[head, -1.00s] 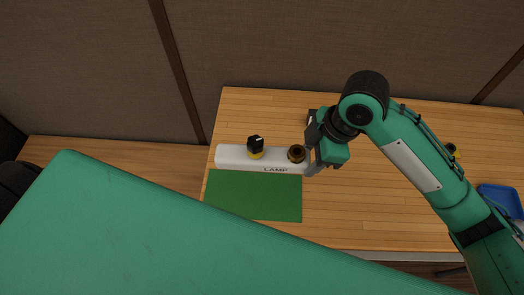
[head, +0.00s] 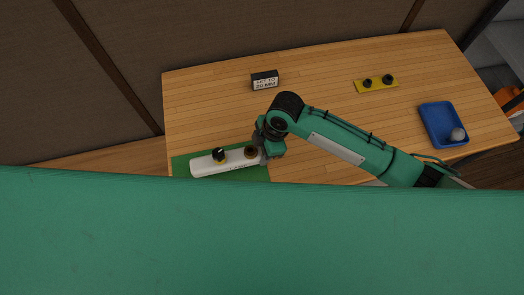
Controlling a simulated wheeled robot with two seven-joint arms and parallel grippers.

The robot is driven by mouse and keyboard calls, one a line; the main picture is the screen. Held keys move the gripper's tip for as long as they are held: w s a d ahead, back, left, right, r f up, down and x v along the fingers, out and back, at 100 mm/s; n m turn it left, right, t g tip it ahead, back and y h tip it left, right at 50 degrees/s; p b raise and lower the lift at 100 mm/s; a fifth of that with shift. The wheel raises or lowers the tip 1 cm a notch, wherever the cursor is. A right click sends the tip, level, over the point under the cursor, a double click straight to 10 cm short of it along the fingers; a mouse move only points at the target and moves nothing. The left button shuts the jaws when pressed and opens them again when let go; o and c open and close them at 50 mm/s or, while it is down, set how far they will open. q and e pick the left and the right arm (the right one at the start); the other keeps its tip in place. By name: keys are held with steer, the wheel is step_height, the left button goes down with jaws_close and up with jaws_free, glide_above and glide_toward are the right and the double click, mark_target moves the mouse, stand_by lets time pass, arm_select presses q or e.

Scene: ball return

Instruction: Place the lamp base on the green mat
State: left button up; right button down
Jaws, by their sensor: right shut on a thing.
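The lamp base (head: 233,163) is a long white block with a black-and-yellow knob and a dark brass socket on its top. It now lies over the green mat (head: 180,171) at the left of the table; whether it touches the mat I cannot tell. My right gripper (head: 262,153) is at the right end of the lamp base and is shut on it. The fingertips are mostly hidden by the wrist. The mat's near edge is hidden behind a large green part of mine across the bottom. My left gripper is not in view.
A small black-and-white sign (head: 265,80) stands at the back of the wooden table (head: 330,90). A yellow plate (head: 376,85) with two dark knobs lies at the back right. A blue tray (head: 436,115) holding a grey ball (head: 457,134) is at the right. The table's middle is clear.

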step_height(320, 180, down, 2)
steer(key=shift+f, duration=0.45)
steer(key=shift+f, duration=0.2)
steer(key=c, duration=0.7)
jaws_free()
steer(key=shift+r, duration=0.1)
steer(key=shift+b+v, duration=1)
steer(key=shift+v, duration=5.1)
